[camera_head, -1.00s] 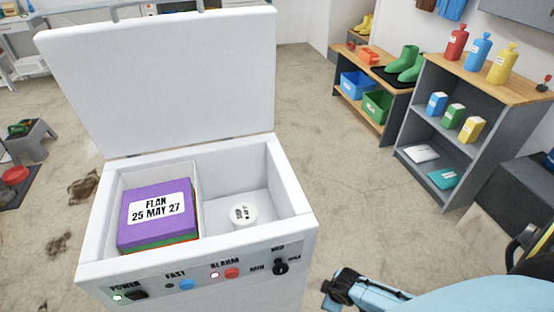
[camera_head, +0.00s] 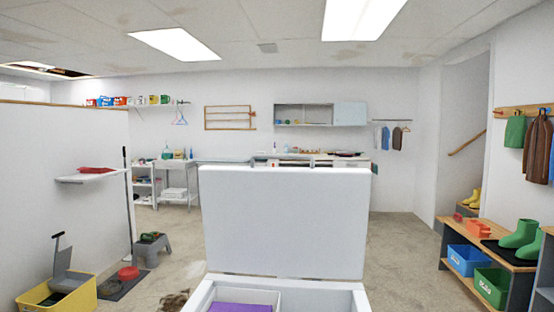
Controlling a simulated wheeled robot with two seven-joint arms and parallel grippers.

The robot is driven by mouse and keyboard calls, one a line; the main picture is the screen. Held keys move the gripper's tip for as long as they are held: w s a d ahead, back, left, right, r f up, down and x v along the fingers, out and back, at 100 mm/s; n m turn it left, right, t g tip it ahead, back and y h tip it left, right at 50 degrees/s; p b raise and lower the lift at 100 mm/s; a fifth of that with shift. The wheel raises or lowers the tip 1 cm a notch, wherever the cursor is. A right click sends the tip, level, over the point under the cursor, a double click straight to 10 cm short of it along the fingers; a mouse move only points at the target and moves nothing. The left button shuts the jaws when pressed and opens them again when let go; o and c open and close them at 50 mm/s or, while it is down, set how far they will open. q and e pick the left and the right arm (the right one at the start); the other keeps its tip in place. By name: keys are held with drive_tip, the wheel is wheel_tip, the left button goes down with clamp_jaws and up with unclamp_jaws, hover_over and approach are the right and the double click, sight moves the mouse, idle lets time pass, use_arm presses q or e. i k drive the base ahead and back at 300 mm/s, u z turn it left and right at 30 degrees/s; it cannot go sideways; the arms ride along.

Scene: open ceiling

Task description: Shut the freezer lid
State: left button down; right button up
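The white freezer lid (camera_head: 285,222) stands open and upright at the back of the white freezer (camera_head: 361,297), in the lower middle of the view. Only the back part of the freezer's inside shows, with the top of a purple box (camera_head: 243,307) in its left part. The freezer's front panel is below the picture edge and hidden. Neither of my grippers shows in this view.
On the right is a wooden-topped bench with green boots (camera_head: 519,234), a blue bin (camera_head: 467,260) and a green bin (camera_head: 491,286).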

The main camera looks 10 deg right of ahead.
sight(312, 222)
drive_tip(key=u, duration=1.35)
drive_tip(key=i, duration=0.95)
drive_tip(key=z, duration=1.85)
